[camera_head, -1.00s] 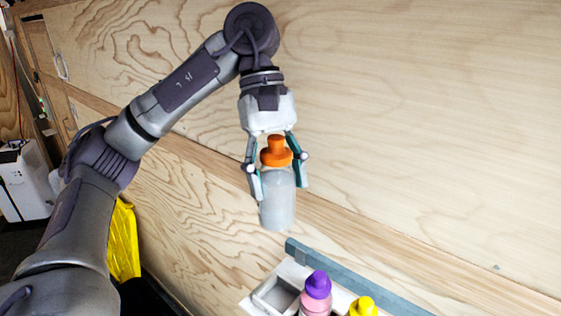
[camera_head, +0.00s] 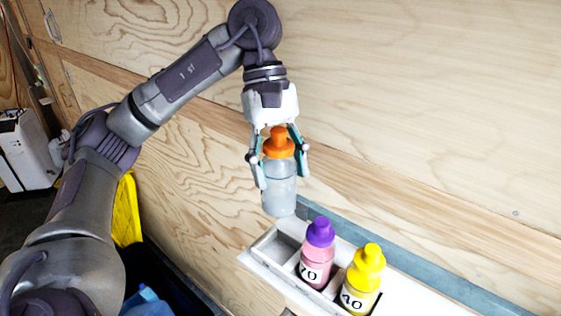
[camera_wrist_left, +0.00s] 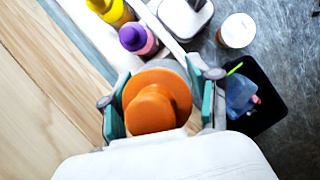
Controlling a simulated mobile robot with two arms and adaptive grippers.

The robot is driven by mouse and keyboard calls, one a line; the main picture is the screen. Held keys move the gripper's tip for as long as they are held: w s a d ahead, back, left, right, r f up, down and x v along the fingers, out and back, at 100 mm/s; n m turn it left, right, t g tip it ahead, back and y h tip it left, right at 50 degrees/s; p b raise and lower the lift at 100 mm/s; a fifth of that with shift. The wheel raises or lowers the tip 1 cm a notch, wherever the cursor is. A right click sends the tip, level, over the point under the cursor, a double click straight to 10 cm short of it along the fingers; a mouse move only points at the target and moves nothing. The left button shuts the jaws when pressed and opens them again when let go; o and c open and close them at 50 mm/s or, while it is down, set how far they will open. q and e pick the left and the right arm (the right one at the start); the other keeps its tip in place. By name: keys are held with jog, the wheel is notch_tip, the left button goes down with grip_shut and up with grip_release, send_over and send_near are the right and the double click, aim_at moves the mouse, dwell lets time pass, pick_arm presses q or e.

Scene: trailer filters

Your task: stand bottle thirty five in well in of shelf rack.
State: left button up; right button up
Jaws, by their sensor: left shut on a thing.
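My left gripper (camera_head: 279,165) is shut on a translucent grey bottle (camera_head: 279,197) with an orange cap. It holds the bottle upright by its upper part, above the rack. The orange cap also shows between the fingers in the left wrist view (camera_wrist_left: 157,99). No number shows on the side of this bottle in view. The white shelf rack (camera_head: 262,262) runs along the wood wall below. Its left well (camera_head: 278,247) is empty, just below and near the bottle's base. My right gripper is not in view.
A pink bottle with a purple cap, marked 70 (camera_head: 317,255), and a yellow bottle marked 40 (camera_head: 363,280) stand in the other wells, right of the empty one. A dark bin holding a blue item (camera_head: 147,302) is at lower left. A yellow object (camera_head: 127,211) stands behind my arm.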

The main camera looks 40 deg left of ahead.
aim_at(281, 201)
pick_arm(q)
notch_tip(281, 201, down, 4)
jog(key=shift+r+b, duration=0.1)
jog(key=shift+b, duration=0.95)
notch_tip(281, 201, down, 3)
jog(key=shift+f+b, duration=0.1)
jog(key=shift+b, duration=0.95)
notch_tip(281, 201, down, 6)
jog(key=b, duration=0.5)
jog(key=shift+r, duration=0.2)
jog(key=o, duration=1.6)
jog(key=shift+o, duration=1)
